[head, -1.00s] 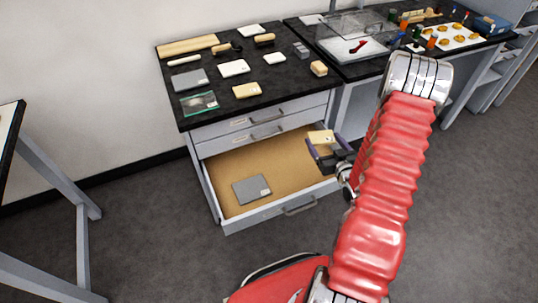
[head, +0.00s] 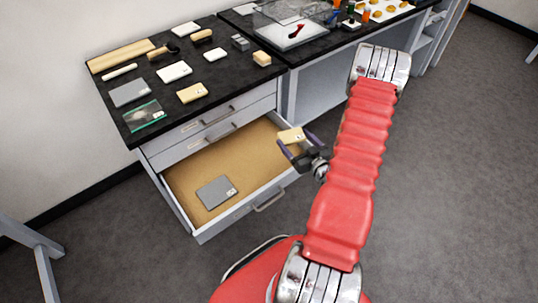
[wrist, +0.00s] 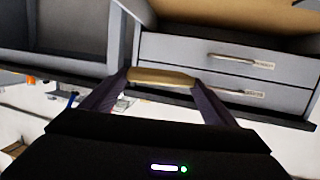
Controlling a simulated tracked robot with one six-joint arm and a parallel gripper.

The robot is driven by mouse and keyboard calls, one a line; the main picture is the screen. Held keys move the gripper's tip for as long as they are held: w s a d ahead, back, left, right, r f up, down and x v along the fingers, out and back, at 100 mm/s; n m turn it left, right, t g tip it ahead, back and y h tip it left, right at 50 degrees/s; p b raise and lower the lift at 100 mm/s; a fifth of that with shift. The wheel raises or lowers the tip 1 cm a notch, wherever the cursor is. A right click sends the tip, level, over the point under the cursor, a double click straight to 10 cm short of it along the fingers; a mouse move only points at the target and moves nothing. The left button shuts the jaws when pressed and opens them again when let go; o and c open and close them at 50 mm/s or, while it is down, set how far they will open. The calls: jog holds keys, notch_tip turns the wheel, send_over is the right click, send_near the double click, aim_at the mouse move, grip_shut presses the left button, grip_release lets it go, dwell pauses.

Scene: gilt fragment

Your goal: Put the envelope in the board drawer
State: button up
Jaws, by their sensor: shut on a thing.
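A small tan envelope (head: 291,135) with a pale label is held in my gripper (head: 295,140). In the wrist view the envelope (wrist: 162,76) shows as a tan strip between the two dark purple fingers of my gripper (wrist: 163,84). The board drawer (head: 245,160) is the pulled-out bottom drawer of the grey cabinet, with a brown floor. A grey flat piece (head: 217,192) with a small white label lies in its front part. My gripper appears above the drawer's right side in the head view; its exact height over the rim is hard to tell.
The black bench top (head: 225,70) holds several small items, among them a tan block (head: 192,93), a clear green-edged bag (head: 145,116) and a grey plate (head: 130,93). Two shut drawers (head: 212,125) sit above the open one. Open floor (head: 450,170) lies to the right.

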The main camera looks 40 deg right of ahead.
jog(key=shift+f, duration=2.85)
jog(key=shift+f, duration=2.1)
jog(key=shift+f, duration=0.6)
jog(key=o, duration=1)
jog(key=shift+o, duration=0.2)
jog(key=r+v, duration=0.1)
jog(key=v, duration=1.1)
jog(key=shift+w+r, duration=0.1)
jog(key=shift+r, duration=0.05)
